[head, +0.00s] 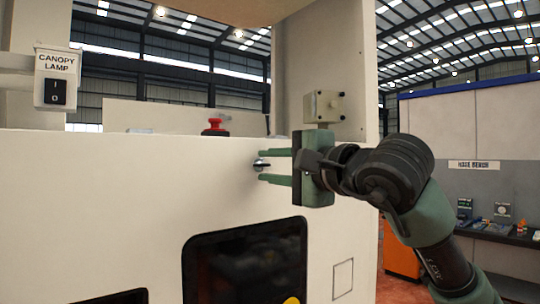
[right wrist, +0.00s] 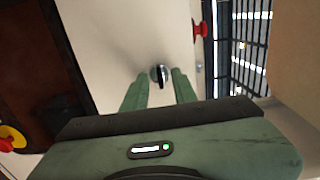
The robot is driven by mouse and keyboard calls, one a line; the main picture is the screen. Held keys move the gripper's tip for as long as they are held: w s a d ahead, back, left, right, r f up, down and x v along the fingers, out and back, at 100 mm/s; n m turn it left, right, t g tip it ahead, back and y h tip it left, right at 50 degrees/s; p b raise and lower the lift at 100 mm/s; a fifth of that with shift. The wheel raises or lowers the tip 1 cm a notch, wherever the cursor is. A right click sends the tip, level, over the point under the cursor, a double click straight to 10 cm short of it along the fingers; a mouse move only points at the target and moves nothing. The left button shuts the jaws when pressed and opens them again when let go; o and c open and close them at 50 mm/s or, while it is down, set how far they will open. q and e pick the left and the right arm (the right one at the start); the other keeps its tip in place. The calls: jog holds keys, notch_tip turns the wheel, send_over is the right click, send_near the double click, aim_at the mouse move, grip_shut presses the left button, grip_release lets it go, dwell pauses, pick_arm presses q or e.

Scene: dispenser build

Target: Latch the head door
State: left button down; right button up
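The head door (head: 130,190) is a large cream panel filling the left and middle of the head view, and it looks closed. A small dark latch knob (head: 261,164) sits on it near its upper right. My right gripper (head: 276,167) is open, with its green fingers above and below the knob in the head view. In the right wrist view the knob (right wrist: 160,74) lies just beyond and between the fingertips (right wrist: 160,80). I cannot tell whether the fingers touch it. My left gripper is not in view.
A red button (head: 215,127) stands behind the panel's top edge. A canopy lamp switch (head: 56,78) is at the upper left. A dark window (head: 245,262) is below the knob. A grey box (head: 321,106) sits above my right gripper. A bench (head: 500,234) is far right.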

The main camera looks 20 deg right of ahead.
jog(key=shift+w, duration=0.15)
grip_shut()
jog(key=shift+f, duration=0.1)
jog(key=m+b, duration=0.2)
jog(key=b, duration=0.1)
jog(key=shift+f+m, duration=0.15)
jog(key=shift+m, duration=0.25)
jog(key=m+b, duration=0.3)
jog(key=shift+m, duration=0.4)
jog(key=m+b, duration=0.4)
jog(key=m, duration=0.2)
jog(key=m+b, duration=0.3)
jog(key=m, duration=0.2)
jog(key=shift+r, duration=0.2)
jog(key=shift+m, duration=0.3)
